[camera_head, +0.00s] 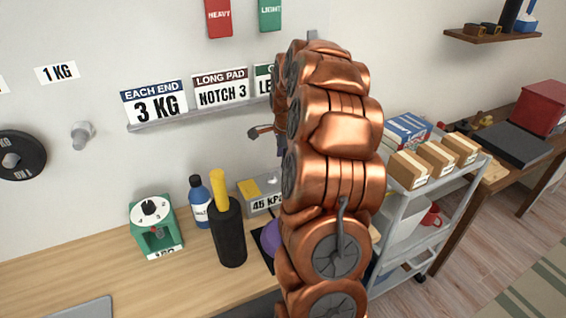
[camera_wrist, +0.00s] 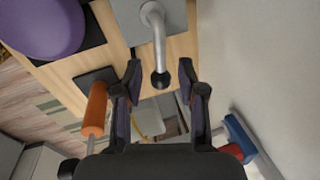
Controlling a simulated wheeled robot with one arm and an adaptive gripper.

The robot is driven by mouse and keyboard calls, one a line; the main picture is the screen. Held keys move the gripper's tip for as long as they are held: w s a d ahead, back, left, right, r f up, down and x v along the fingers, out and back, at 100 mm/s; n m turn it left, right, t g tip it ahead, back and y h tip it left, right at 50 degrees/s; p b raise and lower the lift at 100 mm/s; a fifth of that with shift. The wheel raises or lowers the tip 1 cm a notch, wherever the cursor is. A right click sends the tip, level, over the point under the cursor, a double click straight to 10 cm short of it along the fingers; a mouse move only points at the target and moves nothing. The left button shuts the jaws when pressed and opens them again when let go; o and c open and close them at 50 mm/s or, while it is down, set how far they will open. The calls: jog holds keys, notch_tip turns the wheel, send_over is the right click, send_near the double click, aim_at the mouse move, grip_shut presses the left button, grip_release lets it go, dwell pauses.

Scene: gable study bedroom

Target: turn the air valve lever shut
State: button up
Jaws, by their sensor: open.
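In the wrist view, the lever (camera_wrist: 158,45) is a grey bent rod with a black round knob at its end. It rises from a grey block (camera_wrist: 179,18) at the top of the picture. My gripper (camera_wrist: 160,66) is open, with one finger on each side of the rod and knob in the picture. Clear gaps show on both sides; I cannot tell whether the knob is at fingertip depth. In the head view my copper arm hides the lever and most of my gripper. A grey box (camera_head: 258,207) marked 45 kPa shows partly beside my arm.
A purple rounded object (camera_wrist: 42,25) on a dark mat and an orange cylinder (camera_wrist: 95,108) lie left in the wrist view. A black cylinder with yellow top (camera_head: 228,235), a blue bottle (camera_head: 200,205) and a green device (camera_head: 156,228) stand on the desk. A shelf cart (camera_head: 400,225) stands right.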

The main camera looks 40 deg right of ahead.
jog(key=shift+w+d+f, duration=0.1)
jog(key=shift+w+f, duration=0.05)
jog(key=shift+f, duration=0.7)
jog(key=shift+w+d+f, duration=0.1)
jog(key=shift+w+f, duration=0.05)
jog(key=shift+f, duration=0.7)
jog(key=shift+c, duration=0.3)
grip_shut()
